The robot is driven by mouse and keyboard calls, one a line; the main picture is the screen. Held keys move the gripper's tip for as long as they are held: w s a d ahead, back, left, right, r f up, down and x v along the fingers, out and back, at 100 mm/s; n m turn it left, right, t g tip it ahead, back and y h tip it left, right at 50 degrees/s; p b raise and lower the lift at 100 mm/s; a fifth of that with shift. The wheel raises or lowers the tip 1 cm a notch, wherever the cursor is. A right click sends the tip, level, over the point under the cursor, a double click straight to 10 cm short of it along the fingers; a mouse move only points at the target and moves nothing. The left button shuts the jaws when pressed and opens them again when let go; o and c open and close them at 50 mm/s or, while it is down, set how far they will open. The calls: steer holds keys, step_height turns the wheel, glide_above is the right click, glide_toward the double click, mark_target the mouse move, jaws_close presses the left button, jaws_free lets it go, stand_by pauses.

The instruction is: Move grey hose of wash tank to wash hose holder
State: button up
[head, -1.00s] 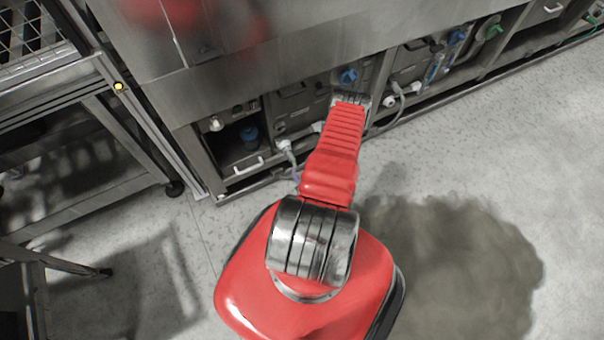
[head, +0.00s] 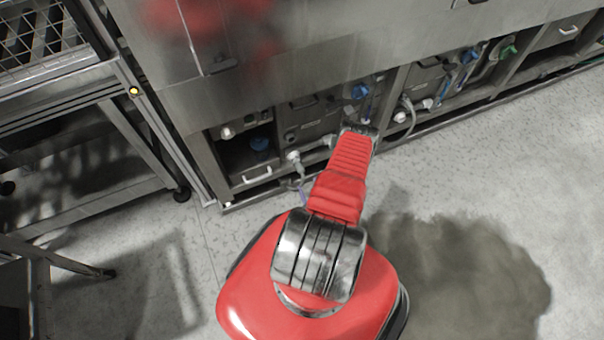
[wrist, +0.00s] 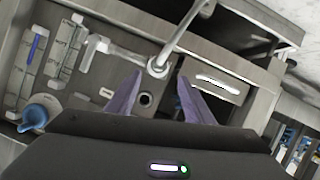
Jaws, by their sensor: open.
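A grey hose (wrist: 186,32) with a round fitting (wrist: 157,68) shows in the wrist view just beyond the fingertips of my gripper (wrist: 158,78). The hose rises from the fitting to the upper right, and a pale pipe (wrist: 118,53) joins it from the left. My two purple fingers are apart, with the fitting in line with the gap between them and nothing visibly held. A dark round port (wrist: 145,100) shows between the fingers. I cannot tell which part is the hose holder.
The washer's steel panel (head: 250,85) overhangs the low bays. A blue funnel-like part (wrist: 40,112) is at left in the wrist view. Another bay with a white-ended hose (head: 402,115) lies to the right. A metal rack (head: 90,115) stands left. Floor around my base is clear.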

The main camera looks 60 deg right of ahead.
mark_target(301, 172)
steer(key=x, duration=1.2)
steer(key=shift+c, duration=0.2)
steer(key=shift+w+a, duration=0.1)
jaws_close()
stand_by(0.6)
stand_by(0.3)
steer(key=shift+s+a, duration=0.4)
steer(key=shift+s, duration=0.35)
steer(key=shift+s+a, duration=0.4)
steer(key=shift+s, duration=0.35)
steer(key=shift+s+a, duration=0.4)
steer(key=shift+s, duration=0.3)
stand_by(0.7)
